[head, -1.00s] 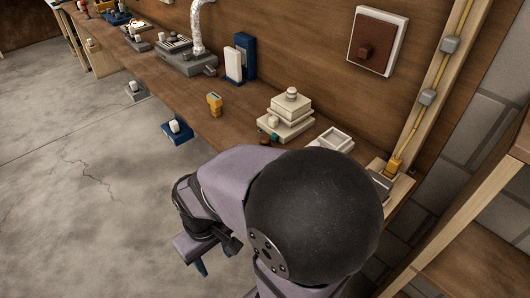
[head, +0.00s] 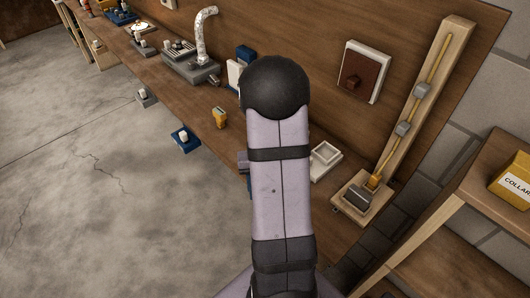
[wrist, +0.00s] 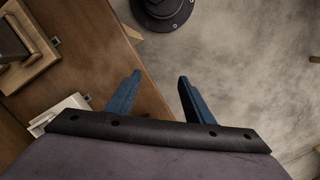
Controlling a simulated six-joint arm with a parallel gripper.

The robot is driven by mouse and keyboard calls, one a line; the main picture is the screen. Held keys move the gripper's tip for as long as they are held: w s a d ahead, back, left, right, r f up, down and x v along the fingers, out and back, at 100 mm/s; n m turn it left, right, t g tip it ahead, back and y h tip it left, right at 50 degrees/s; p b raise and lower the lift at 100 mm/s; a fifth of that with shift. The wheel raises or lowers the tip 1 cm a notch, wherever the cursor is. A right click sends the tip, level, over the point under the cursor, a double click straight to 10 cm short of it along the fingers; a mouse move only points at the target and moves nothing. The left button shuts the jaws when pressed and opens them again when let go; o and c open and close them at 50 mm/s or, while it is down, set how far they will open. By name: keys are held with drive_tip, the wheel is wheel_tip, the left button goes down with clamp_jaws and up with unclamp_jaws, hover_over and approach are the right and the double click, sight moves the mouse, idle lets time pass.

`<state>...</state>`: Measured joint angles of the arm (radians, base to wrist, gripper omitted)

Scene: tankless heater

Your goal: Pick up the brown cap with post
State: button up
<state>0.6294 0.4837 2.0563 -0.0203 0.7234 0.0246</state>
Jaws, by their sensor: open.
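A brown square panel (head: 361,73) with a small raised brown block (head: 353,83) sits in a white frame on the back wall in the head view. I cannot tell whether this block is the brown cap with post. My arm hides part of the bench in the head view. My gripper (wrist: 160,76) shows in the wrist view with its two blue fingers apart and nothing between them. It is over the bench's front edge and the floor. In the head view it is mostly hidden behind my arm.
A white tray (head: 323,160) lies on the bench right of my arm; it also shows in the wrist view (wrist: 66,112). A wooden board (head: 377,200) with a grey block and yellow pipe stands farther right. A yellow device (head: 219,117) and a blue bracket (head: 184,139) are left.

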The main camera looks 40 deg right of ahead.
drive_tip(key=w+d+r, duration=0.1)
drive_tip(key=w+d, duration=0.2)
drive_tip(key=w+d+r+m+t+h, duration=0.1)
drive_tip(key=w+d+r, duration=0.1)
drive_tip(key=w+d, duration=0.1)
drive_tip(key=w+d+r+t+h, duration=0.1)
drive_tip(key=w+d+r, duration=0.1)
drive_tip(key=w, duration=0.3)
drive_tip(key=shift+d+r+m+b, duration=0.3)
drive_tip(key=shift+d+m, duration=0.1)
drive_tip(key=shift+d, duration=0.2)
drive_tip(key=shift+m, duration=0.5)
drive_tip(key=shift+f, duration=0.15)
drive_tip(key=shift+d+f+p, duration=0.15)
drive_tip(key=shift+f+p, duration=0.35)
drive_tip(key=shift+f, duration=0.5)
drive_tip(key=shift+s+f+p, duration=0.15)
drive_tip(key=shift+f+p, duration=0.25)
drive_tip(key=shift+p, duration=0.05)
drive_tip(key=f, duration=0.1)
drive_tip(key=f+p, duration=0.1)
drive_tip(key=shift+d+f+p, duration=0.3)
drive_tip(key=shift+d+f, duration=0.2)
drive_tip(key=shift+f, duration=0.65)
